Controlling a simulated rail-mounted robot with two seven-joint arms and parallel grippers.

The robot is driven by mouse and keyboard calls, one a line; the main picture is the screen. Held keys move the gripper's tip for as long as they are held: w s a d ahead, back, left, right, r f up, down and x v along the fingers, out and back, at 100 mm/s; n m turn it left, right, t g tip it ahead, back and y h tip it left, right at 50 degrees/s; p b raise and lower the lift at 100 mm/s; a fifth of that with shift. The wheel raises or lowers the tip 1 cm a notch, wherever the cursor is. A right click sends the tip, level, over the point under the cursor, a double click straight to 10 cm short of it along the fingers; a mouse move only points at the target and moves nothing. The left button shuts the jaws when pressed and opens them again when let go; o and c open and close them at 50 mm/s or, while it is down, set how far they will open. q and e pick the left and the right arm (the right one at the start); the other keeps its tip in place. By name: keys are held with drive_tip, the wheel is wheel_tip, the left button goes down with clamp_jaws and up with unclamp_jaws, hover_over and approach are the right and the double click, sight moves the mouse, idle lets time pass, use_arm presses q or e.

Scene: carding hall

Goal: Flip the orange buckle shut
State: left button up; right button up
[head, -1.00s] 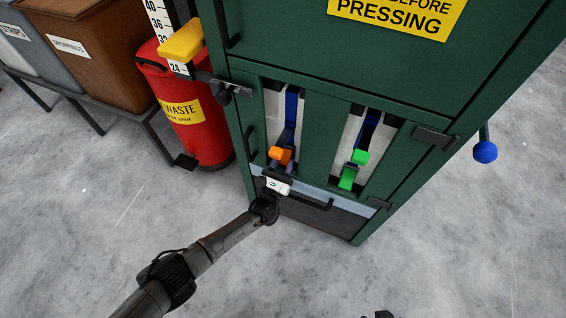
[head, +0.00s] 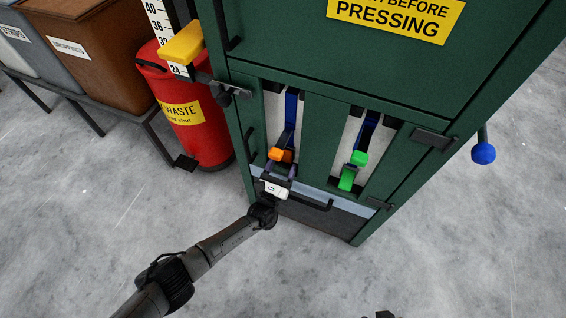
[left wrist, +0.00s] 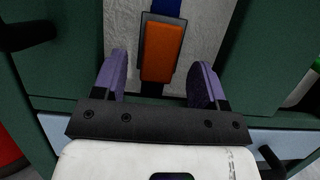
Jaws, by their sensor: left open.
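The orange buckle (head: 281,155) sits on a blue strap in the left slot of the green press. In the left wrist view the orange buckle (left wrist: 162,52) lies just ahead of my left gripper (left wrist: 161,80), roughly centred between its two fingers. The fingers are apart and hold nothing; whether they touch the buckle cannot be told. In the head view my left gripper (head: 279,174) is just below the buckle and partly hides its lower part.
A green buckle (head: 353,167) hangs on another blue strap (head: 367,130) in the right slot. Black handles, a yellow block (head: 182,42) and a red waste bin (head: 190,120) stand to the left. The grey floor in front is clear.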

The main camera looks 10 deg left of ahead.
use_arm(q)
drive_tip(key=p+v, duration=0.3)
drive_tip(key=v, duration=1)
